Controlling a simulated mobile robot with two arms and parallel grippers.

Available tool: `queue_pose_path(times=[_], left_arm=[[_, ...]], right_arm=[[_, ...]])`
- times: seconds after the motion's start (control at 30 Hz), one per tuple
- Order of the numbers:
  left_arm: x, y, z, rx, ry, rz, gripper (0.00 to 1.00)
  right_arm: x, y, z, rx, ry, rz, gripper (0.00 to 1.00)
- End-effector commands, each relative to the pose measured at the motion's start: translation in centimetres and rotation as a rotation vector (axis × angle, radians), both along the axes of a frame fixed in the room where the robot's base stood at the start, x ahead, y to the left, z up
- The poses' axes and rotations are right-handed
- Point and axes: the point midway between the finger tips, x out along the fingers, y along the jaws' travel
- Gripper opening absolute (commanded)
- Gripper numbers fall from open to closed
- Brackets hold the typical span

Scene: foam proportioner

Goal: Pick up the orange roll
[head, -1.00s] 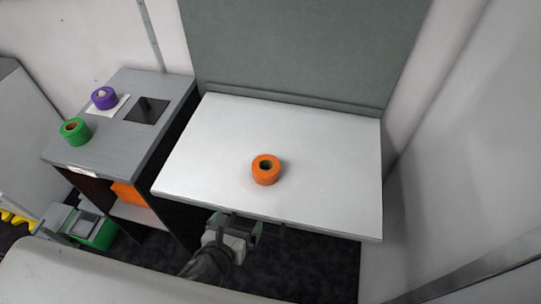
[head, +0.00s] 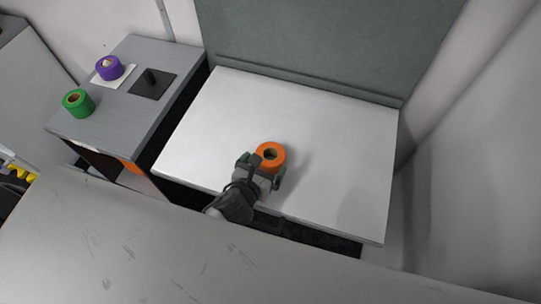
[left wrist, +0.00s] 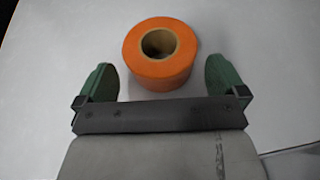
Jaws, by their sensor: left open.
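The orange roll (head: 271,155) lies flat on the white table (head: 330,150), its hole facing up. My left gripper (head: 262,172) is over the table's front part, right at the near side of the roll. In the left wrist view the orange roll (left wrist: 160,54) sits ahead between the two green fingers of my left gripper (left wrist: 160,82). The fingers are apart, one on each side of the roll's near part, with a gap on both sides. I cannot tell whether the palm bar touches the roll. My right gripper is not in view.
A grey cabinet (head: 120,115) at the left holds a green roll (head: 78,103), a purple roll (head: 109,68) and a black plate with a peg (head: 152,84). A grey-green panel (head: 310,40) stands behind the table. The table around the roll is clear.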

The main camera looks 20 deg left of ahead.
Motion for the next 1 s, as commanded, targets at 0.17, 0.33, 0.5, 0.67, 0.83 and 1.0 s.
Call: queue_pose_path(times=[0.17, 0.33, 0.5, 0.67, 0.83, 1.0], left_arm=[[2.6, -0.4, -1.0, -0.001, 0.000, 0.001, 1.00], [3.5, -0.6, -1.4, -0.001, 0.000, -0.001, 1.00], [3.5, -0.5, -1.4, -0.001, 0.000, -0.001, 1.00], [3.5, -0.5, -1.4, 0.000, 0.000, -0.001, 0.79], [3.5, -0.5, -1.4, -0.001, -0.001, -0.001, 0.59], [3.5, -0.5, -1.4, -0.001, -0.001, -0.001, 0.59]], right_arm=[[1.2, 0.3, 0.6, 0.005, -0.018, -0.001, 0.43], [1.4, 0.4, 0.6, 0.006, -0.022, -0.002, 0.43], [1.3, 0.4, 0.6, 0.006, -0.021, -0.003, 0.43], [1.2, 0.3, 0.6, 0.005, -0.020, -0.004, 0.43], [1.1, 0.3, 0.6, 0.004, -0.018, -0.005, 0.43], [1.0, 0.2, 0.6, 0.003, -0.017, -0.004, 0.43]])
